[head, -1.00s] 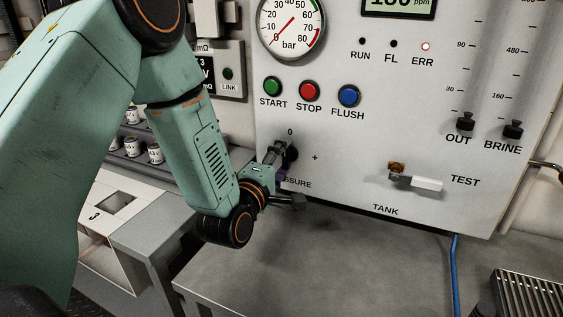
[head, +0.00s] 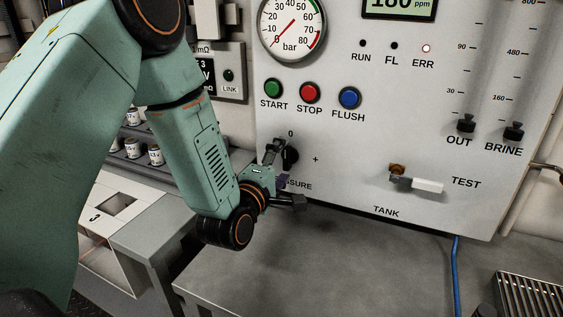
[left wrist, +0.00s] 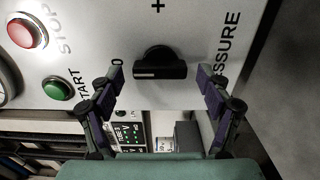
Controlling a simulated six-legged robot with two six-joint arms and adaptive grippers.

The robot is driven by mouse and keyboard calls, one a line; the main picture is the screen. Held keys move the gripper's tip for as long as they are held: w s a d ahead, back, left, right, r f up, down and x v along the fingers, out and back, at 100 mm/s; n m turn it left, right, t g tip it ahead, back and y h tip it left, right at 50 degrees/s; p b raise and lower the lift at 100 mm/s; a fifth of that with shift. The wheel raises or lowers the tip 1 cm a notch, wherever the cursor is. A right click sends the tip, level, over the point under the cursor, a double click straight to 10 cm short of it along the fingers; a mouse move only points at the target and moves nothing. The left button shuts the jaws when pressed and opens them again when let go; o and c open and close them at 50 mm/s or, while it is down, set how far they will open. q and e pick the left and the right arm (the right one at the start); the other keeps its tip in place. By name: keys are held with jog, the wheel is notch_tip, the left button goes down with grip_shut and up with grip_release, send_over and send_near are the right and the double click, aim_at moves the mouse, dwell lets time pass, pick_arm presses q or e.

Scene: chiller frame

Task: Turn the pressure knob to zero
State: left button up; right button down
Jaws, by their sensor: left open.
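The black pressure knob (head: 291,158) is on the white panel, under the "0" mark. In the left wrist view the knob (left wrist: 160,66) shows a bar grip with a white line on the half toward the "0", so it seems to point at zero. My left gripper (head: 284,177) is open in front of the knob. In the left wrist view its fingers (left wrist: 160,82) stand on either side of the knob, apart from it. The gripper partly hides the "PRESSURE" label. My right gripper is not in view.
Above are the green START (head: 273,89), red STOP (head: 310,92) and blue FLUSH (head: 349,97) buttons and a bar gauge (head: 292,27). A TEST valve handle (head: 416,183) sticks out at right. The grey bench top (head: 330,265) below is mostly clear.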

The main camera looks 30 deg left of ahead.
pick_arm(q)
jog(key=s, duration=0.7)
jog(key=shift+s+d, duration=0.25)
jog(key=w, duration=0.7)
jog(key=shift+w+a, duration=0.2)
jog(key=shift+w, duration=0.1)
jog(key=shift+m, duration=0.4)
